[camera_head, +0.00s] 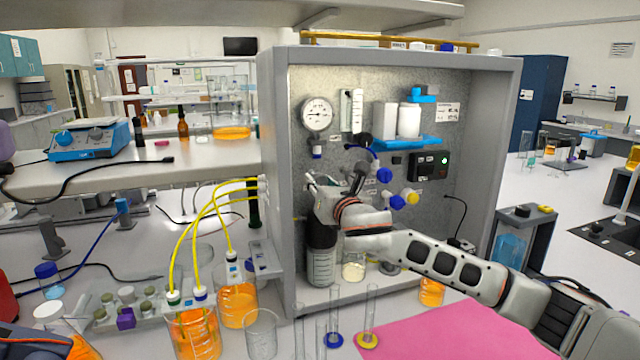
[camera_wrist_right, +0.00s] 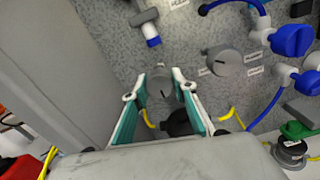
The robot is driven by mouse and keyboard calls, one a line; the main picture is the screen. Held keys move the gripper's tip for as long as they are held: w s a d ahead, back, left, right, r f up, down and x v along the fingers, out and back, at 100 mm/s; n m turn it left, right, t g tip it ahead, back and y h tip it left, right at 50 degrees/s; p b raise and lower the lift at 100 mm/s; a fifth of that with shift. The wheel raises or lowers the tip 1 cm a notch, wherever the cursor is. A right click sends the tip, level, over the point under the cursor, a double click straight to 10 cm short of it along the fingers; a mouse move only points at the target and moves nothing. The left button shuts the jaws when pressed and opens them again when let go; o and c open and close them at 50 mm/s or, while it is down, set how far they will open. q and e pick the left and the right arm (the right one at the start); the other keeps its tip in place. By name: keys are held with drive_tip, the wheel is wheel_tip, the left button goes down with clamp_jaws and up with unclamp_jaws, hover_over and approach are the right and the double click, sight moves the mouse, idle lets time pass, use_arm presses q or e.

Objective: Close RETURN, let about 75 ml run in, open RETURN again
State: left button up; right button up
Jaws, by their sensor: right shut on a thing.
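My right gripper (camera_head: 316,186) reaches in from the right to the left part of the rig's back panel (camera_head: 440,190). In the right wrist view its fingers (camera_wrist_right: 160,88) are closed on a small round grey knob (camera_wrist_right: 160,80) on the panel. I cannot read a label by this knob, so I cannot tell that it is RETURN. A second grey knob (camera_wrist_right: 226,60) to its right has small labels on both sides. A clear graduated vessel (camera_head: 321,266) with a dark upper part stands below my gripper; its liquid level is unclear. My left gripper is out of view.
Orange-filled beakers (camera_head: 195,334) with yellow tubes stand at the front left. Slim glass cylinders (camera_head: 370,312) stand before the cabinet, beside a pink mat (camera_head: 450,335). Blue valves (camera_head: 384,175) and a pressure gauge (camera_head: 317,114) are on the panel. The cabinet's left wall (camera_wrist_right: 50,75) is close.

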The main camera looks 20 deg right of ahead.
idle(0.3)
drive_tip(key=o, duration=1.1)
drive_tip(key=s, duration=1.2)
drive_tip(key=shift+d, duration=0.2)
